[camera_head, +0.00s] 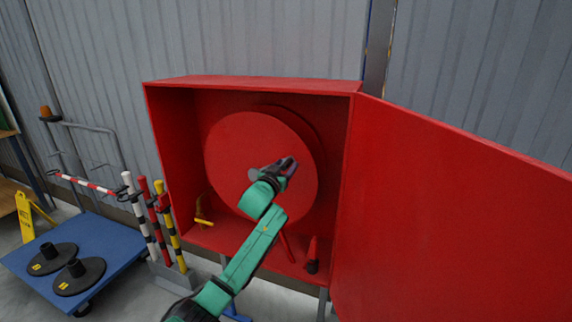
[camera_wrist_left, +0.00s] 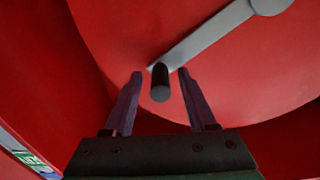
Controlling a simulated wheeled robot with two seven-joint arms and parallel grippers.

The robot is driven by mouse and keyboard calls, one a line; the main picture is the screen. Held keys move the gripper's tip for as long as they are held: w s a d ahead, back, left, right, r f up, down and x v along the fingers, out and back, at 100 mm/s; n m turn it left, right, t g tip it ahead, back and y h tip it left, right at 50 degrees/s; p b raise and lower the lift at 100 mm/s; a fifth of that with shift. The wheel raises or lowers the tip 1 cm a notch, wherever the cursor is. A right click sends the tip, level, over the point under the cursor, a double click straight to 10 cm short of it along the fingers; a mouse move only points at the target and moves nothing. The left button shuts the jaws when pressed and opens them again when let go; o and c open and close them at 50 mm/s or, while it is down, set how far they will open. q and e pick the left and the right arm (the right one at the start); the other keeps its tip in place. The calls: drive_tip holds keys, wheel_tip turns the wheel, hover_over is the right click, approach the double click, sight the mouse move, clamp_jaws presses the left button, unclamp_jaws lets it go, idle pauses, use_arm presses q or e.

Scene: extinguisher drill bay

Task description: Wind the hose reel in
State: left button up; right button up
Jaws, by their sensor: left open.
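The red hose reel (camera_head: 238,150) is a large disc inside an open red cabinet (camera_head: 250,84) on the wall. In the left wrist view its face (camera_wrist_left: 215,80) carries a grey crank arm (camera_wrist_left: 205,35) with a dark, round crank handle (camera_wrist_left: 160,84) at its end. In the left wrist view my left gripper (camera_wrist_left: 160,73) is open, with one finger on each side of the handle. I cannot tell whether either finger touches it. My right gripper is not in view.
The cabinet door (camera_head: 450,210) stands open at the right. A yellow fitting (camera_head: 201,213) and a red nozzle-like piece (camera_head: 312,256) are low in the cabinet. Striped posts (camera_head: 160,222) stand left of it, beside a blue trolley (camera_head: 105,245) with black bases and a yellow floor sign (camera_head: 26,217).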

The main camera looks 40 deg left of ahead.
use_arm(q)
drive_tip(key=shift+w+a, duration=0.1)
drive_tip(key=shift+w, duration=0.1)
clamp_jaws()
idle(1.3)
